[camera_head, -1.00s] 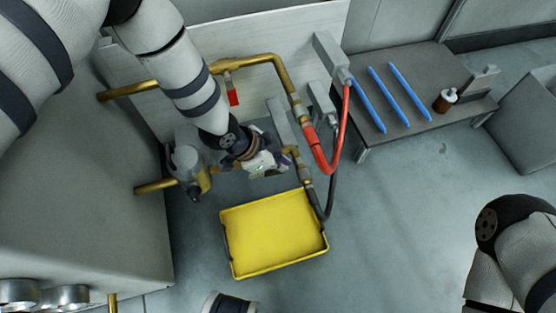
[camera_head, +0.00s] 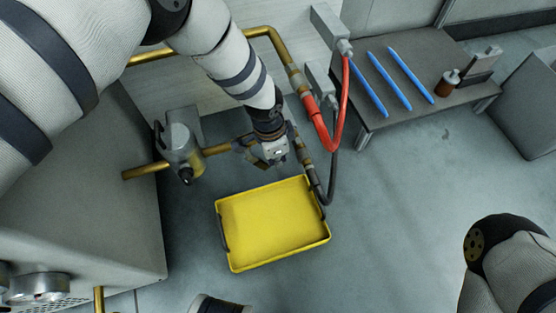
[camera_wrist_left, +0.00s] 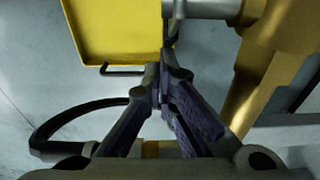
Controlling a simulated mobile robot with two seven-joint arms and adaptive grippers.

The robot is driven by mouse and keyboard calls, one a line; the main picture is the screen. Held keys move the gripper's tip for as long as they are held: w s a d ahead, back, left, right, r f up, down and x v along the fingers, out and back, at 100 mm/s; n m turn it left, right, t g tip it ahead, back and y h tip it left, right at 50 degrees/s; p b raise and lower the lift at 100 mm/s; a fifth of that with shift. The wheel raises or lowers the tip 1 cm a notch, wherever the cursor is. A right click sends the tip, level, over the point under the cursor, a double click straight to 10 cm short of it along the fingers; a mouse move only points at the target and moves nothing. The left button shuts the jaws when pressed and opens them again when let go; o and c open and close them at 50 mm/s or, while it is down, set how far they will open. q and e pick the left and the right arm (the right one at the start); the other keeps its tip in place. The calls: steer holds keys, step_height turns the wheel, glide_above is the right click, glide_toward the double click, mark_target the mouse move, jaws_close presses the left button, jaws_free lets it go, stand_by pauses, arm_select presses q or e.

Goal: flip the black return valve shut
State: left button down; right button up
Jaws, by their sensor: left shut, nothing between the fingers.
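My left gripper (camera_head: 262,154) is beside the lower brass pipe (camera_head: 218,149), close to where the black hose (camera_head: 333,172) joins it. In the left wrist view its fingers (camera_wrist_left: 161,84) are shut, with nothing between them. A brass fitting (camera_wrist_left: 262,75) stands just to the right of the fingers there. I cannot make out the black return valve's handle; the gripper and wrist cover part of the lower pipe. I cannot tell whether the gripper touches the pipe. My right arm shows at the lower right, but its gripper is out of view.
A yellow tray (camera_head: 222,212) lies on the floor below the pipe. A grey pump-like body (camera_head: 180,148) stands left of the gripper. The red hose (camera_head: 323,128) hangs to the right. A low table (camera_head: 432,118) holds blue rods (camera_head: 390,82) and a brown bottle (camera_head: 449,84).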

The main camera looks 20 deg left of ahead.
arm_select(q)
steer(key=shift+s+a+f, duration=0.2)
steer(key=shift+a+f, duration=0.15)
steer(key=shift+f, duration=0.15)
steer(key=shift+s+a+f, duration=0.2)
steer(key=shift+a+f, duration=0.1)
steer(key=shift+f, duration=0.2)
steer(key=shift+a+f, duration=0.1)
stand_by(1.2)
step_height(320, 180, up, 12)
steer(key=a, duration=0.1)
steer(key=shift+s, duration=0.45)
steer(key=shift+f, duration=0.1)
